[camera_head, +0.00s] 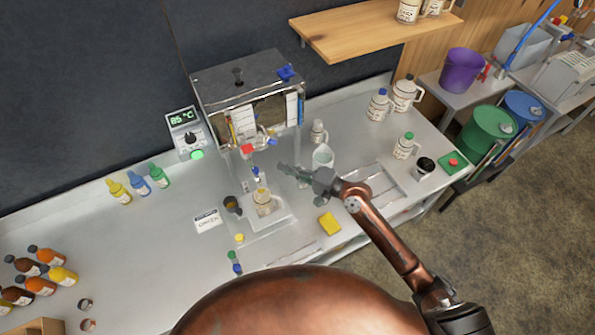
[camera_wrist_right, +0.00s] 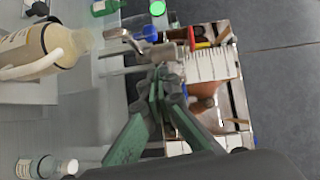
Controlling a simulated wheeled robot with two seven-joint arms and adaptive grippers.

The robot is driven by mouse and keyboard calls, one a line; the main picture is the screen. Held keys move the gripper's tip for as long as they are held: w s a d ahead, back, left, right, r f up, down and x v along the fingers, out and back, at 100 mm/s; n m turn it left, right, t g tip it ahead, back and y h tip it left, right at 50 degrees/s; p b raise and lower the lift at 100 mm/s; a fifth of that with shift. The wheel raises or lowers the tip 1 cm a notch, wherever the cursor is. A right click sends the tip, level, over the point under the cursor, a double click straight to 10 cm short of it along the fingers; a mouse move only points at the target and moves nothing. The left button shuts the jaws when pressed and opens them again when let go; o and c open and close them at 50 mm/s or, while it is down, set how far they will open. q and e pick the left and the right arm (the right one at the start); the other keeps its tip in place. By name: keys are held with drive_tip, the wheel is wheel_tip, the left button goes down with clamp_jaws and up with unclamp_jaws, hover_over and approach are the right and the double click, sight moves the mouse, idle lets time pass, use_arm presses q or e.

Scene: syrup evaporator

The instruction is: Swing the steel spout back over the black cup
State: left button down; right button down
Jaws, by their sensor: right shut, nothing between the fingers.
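The steel evaporator (camera_head: 248,80) stands against the back wall, with red and blue handled fittings at its front. A steel spout piece (camera_wrist_right: 140,45) shows close beyond the fingertips in the wrist view; its exact direction is hard to tell. A small dark cup (camera_head: 232,205) stands left of a tan labelled jug (camera_head: 264,207) below the fittings. My right gripper (camera_head: 284,168) reaches in from the right, beside the fittings and above the bench. Its green fingers (camera_wrist_right: 160,82) are shut and empty; I cannot tell whether they touch the spout. My left gripper is not in view.
A controller (camera_head: 184,130) reading 85 °C stands left of the evaporator. A clear vessel (camera_head: 323,157) stands close behind my right gripper. A yellow sponge (camera_head: 329,223) lies in front. Several bottles stand at left; jugs (camera_head: 405,147) stand at right. The front-left bench has free room.

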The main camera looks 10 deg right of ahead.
drive_tip(key=shift+w+a+f+p, duration=0.15)
drive_tip(key=shift+a+p, duration=0.2)
drive_tip(key=shift+a, duration=0.95)
drive_tip(key=shift+w+a+f+p, duration=0.15)
drive_tip(key=shift+a+p, duration=0.2)
drive_tip(key=shift+a, duration=0.95)
drive_tip(key=shift+s, duration=0.15)
